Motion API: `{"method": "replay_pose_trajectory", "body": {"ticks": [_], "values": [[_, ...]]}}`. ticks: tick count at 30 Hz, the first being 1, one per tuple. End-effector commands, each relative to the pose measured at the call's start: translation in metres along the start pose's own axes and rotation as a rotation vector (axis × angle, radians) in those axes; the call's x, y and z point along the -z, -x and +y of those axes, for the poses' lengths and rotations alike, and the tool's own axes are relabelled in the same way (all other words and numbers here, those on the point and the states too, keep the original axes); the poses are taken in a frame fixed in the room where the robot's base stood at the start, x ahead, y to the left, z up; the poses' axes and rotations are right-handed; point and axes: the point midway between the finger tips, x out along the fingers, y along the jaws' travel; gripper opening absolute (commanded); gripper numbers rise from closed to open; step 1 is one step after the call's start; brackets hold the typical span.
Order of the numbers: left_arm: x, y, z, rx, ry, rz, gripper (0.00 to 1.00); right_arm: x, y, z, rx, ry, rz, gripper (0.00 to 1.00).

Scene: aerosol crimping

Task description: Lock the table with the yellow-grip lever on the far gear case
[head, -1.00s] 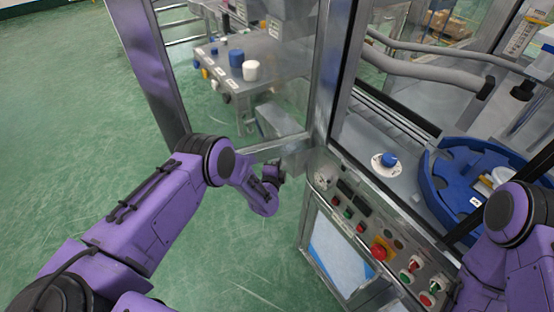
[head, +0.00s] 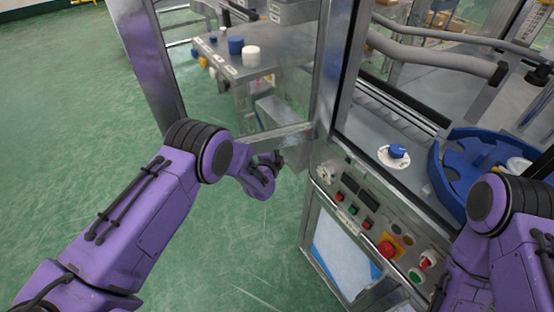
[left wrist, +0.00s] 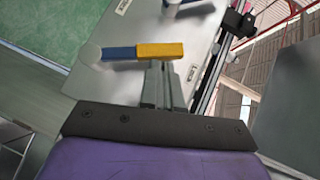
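In the left wrist view a lever with a yellow grip (left wrist: 160,49) and a blue section (left wrist: 118,53) crosses in front of a pale metal plate (left wrist: 115,78). A pale round end shows at its left. My left gripper (left wrist: 160,66) points at the yellow grip. Its fingers look close together, with their tips at the lower edge of the grip; I cannot tell whether they touch it. In the head view my left gripper (head: 279,161) is by the foot of the glass door frame, and the lever cannot be made out. My right arm is at the right edge, its gripper out of view.
A metal door frame (head: 340,65) stands just right of my left gripper. A control panel (head: 372,215) with buttons and a blue rotary table (head: 465,165) are to the right. A grey table (head: 245,85) with blue and white knobs stands behind. Green floor is open at left.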

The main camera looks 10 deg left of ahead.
Motion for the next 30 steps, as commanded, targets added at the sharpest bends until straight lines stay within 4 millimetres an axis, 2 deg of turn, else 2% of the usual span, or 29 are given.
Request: {"method": "replay_pose_trajectory", "body": {"ticks": [9, 14, 17, 19, 24, 30], "values": [[-0.003, 0.000, -0.005, 0.007, 0.000, -0.006, 0.00, 0.001, 0.001, 0.000, 0.000, 0.000, 0.000, 0.43], [0.011, 0.010, -0.013, 0.005, -0.001, -0.002, 0.00, 0.006, 0.014, 0.001, 0.000, 0.000, 0.000, 0.43], [0.029, 0.024, -0.022, 0.004, -0.003, -0.001, 0.00, 0.012, 0.028, 0.002, 0.000, 0.000, 0.000, 0.43], [0.025, 0.039, -0.016, 0.004, -0.004, -0.004, 0.00, 0.007, 0.018, 0.001, 0.000, 0.000, 0.000, 0.43], [0.027, 0.079, -0.021, 0.004, -0.004, -0.001, 0.00, 0.004, 0.011, 0.001, 0.000, 0.000, 0.000, 0.43], [0.027, 0.112, -0.026, 0.004, -0.003, -0.001, 0.00, 0.003, 0.006, 0.000, 0.000, 0.000, 0.000, 0.43]]}}
